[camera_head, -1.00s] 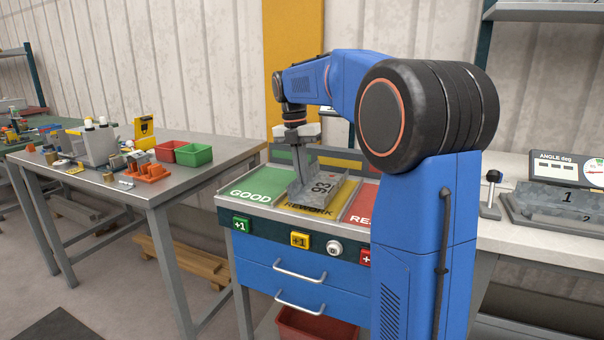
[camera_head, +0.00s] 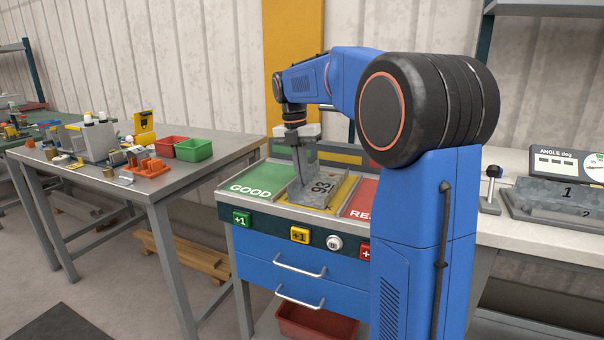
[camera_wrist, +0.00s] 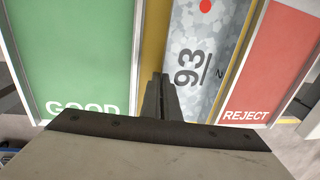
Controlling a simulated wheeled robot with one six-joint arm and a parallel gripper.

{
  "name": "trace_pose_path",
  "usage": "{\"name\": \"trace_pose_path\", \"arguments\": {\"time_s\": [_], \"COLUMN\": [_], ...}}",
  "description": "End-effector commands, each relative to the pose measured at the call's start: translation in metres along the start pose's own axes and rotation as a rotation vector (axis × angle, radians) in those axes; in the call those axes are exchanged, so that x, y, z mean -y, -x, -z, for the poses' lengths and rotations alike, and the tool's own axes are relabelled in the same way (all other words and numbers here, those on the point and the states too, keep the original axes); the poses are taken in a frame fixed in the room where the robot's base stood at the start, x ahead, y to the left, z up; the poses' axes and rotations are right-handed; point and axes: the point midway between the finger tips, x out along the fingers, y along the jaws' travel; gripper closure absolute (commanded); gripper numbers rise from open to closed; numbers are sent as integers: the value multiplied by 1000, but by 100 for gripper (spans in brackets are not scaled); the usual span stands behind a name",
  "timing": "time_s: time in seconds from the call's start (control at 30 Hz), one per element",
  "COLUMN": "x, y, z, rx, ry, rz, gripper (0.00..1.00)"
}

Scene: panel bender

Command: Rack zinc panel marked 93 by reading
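The zinc panel marked 93 (camera_head: 324,189) is a grey mottled channel. It lies in or just over the yellow middle lane (camera_head: 346,188), between the green GOOD lane (camera_head: 252,184) and the red REJECT lane (camera_head: 361,197). In the wrist view the panel (camera_wrist: 204,45) shows a black 93 and a red dot. My gripper (camera_head: 300,187) reaches down at the panel's left side. Its fingers (camera_wrist: 163,98) look closed together on the panel's left edge. Whether the panel rests fully on the lane floor cannot be told.
Counter buttons (camera_head: 300,235) line the rack's front edge. A bench (camera_head: 160,190) with red and green bins (camera_head: 193,150) stands left. An angle gauge (camera_head: 566,165) with panels marked 1 and 2 sits right. My arm blocks part of the rack's right side.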

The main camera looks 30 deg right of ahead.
Motion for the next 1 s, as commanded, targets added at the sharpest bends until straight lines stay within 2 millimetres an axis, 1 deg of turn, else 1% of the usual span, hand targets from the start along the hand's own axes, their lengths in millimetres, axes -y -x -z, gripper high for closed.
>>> {"name": "trace_pose_path", "arguments": {"time_s": [0.27, 0.3, 0.33, 0.37, 0.63, 0.77, 0.87, 1.0], "x": [0, 0, 0, 0, 0, 0, -1, -1], "y": [0, 0, 0, 0, 0, 5, 17, 42], "z": [0, 0, 0, 0, 0, 0, 0, 0], "rx": [0, 0, 0, 0, 0, 1, 1, 2], "ry": [0, 0, 0, 0, 0, 0, 0, 0], "rz": [0, 0, 0, 0, 0, -1, -1, -2], "gripper": [100, 89, 81, 76, 76, 76, 76, 76]}}
